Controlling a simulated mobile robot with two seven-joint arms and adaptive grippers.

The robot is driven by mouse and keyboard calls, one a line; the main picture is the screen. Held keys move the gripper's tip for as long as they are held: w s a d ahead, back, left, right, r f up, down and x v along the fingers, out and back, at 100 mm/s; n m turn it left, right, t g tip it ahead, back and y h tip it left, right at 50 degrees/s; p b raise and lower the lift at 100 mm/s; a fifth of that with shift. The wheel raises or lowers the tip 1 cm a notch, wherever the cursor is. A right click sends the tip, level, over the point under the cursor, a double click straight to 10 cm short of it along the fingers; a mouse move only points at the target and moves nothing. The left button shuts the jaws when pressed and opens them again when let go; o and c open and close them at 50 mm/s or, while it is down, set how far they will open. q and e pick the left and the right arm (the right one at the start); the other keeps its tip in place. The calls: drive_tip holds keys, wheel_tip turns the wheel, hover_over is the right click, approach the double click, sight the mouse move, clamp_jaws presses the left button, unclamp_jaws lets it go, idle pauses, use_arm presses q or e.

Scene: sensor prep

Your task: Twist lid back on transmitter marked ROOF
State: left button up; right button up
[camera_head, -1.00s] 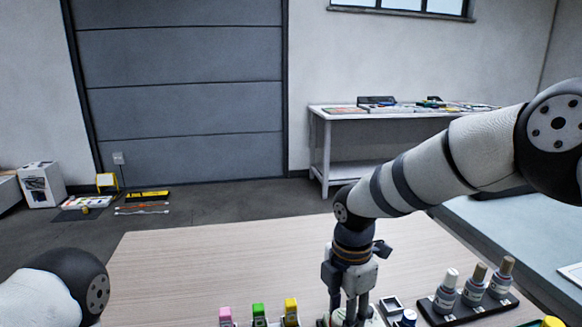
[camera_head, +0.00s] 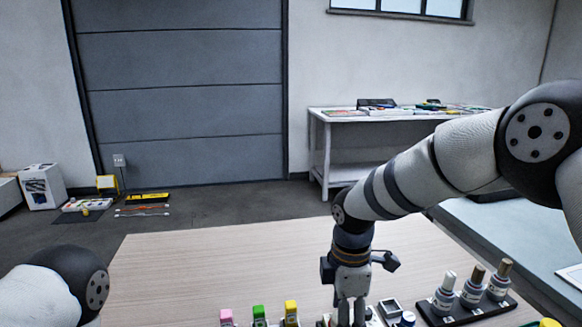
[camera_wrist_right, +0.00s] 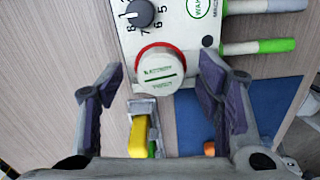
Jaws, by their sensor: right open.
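In the right wrist view, a round white cap (camera_wrist_right: 159,70) with green print and a slot sits inside a red ring on a white device (camera_wrist_right: 180,25). My right gripper (camera_wrist_right: 160,66) is open, with one finger on each side of the cap and visible gaps beside it. In the head view, this gripper (camera_head: 350,312) points down at the table's near edge, and its fingertips run close to the picture's bottom. No ROOF marking is legible, so I cannot tell which piece is the ROOF transmitter. My left gripper is outside the view.
The device has a dark dial (camera_wrist_right: 140,13). Green-handled tools (camera_wrist_right: 262,46) lie beside it; a yellow piece (camera_wrist_right: 138,135) is below. Pink (camera_head: 226,317), green (camera_head: 259,315) and yellow (camera_head: 291,312) pieces stand left; bottles (camera_head: 472,288) on a black rack (camera_head: 470,314) stand right. The middle table (camera_head: 220,260) is clear.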

drive_tip(key=shift+o, duration=0.4)
drive_tip(key=shift+r, duration=0.6)
drive_tip(key=shift+r+p, duration=0.45)
drive_tip(key=shift+r, duration=2.55)
drive_tip(key=shift+f, duration=0.1)
